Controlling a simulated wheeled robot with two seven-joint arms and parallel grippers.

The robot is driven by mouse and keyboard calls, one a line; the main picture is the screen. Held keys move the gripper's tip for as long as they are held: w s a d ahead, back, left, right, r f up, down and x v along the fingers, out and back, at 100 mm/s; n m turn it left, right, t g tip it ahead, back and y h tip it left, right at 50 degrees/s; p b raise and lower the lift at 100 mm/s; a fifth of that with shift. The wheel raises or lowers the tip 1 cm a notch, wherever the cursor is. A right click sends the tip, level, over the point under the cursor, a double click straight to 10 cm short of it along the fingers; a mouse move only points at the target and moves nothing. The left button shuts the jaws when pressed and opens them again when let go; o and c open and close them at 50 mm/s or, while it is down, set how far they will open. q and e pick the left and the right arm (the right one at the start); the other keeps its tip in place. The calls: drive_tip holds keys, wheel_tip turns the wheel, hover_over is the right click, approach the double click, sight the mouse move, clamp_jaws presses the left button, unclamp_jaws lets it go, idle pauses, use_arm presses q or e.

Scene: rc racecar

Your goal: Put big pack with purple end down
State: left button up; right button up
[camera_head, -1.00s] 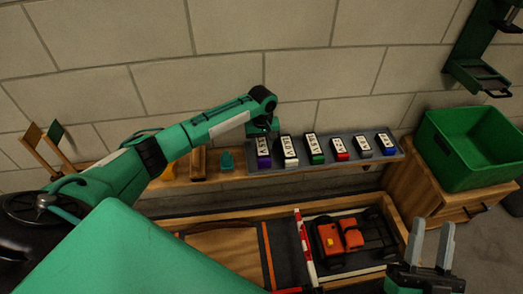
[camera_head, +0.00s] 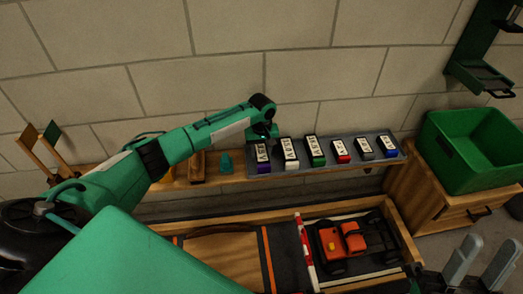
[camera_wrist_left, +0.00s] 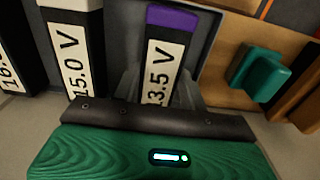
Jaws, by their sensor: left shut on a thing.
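The big pack with the purple end (camera_head: 262,157) is at the left end of the grey rack on the shelf, in line with the other packs. In the left wrist view its purple end (camera_wrist_left: 186,18) and a label reading "3.5 V" show, with the first part hidden. My left gripper (camera_wrist_left: 160,88) is shut on this pack, a grey finger on each side. In the head view the gripper (camera_head: 264,132) is over the pack's upper end, and its fingers are hard to see. I cannot tell whether the pack touches the rack. My right gripper (camera_head: 482,264) is open and empty at the lower right.
Packs with white (camera_head: 289,153), green (camera_head: 315,150), red (camera_head: 341,152), grey and blue ends stand to the right on the rack (camera_head: 328,166). A teal block (camera_head: 226,163) is just left. An orange car (camera_head: 350,239) sits in the lower bench; a green bin (camera_head: 473,150) stands right.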

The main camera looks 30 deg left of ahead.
use_arm(q)
drive_tip(key=o, duration=1.3)
drive_tip(key=shift+f, duration=0.1)
drive_tip(key=shift+o, duration=0.2)
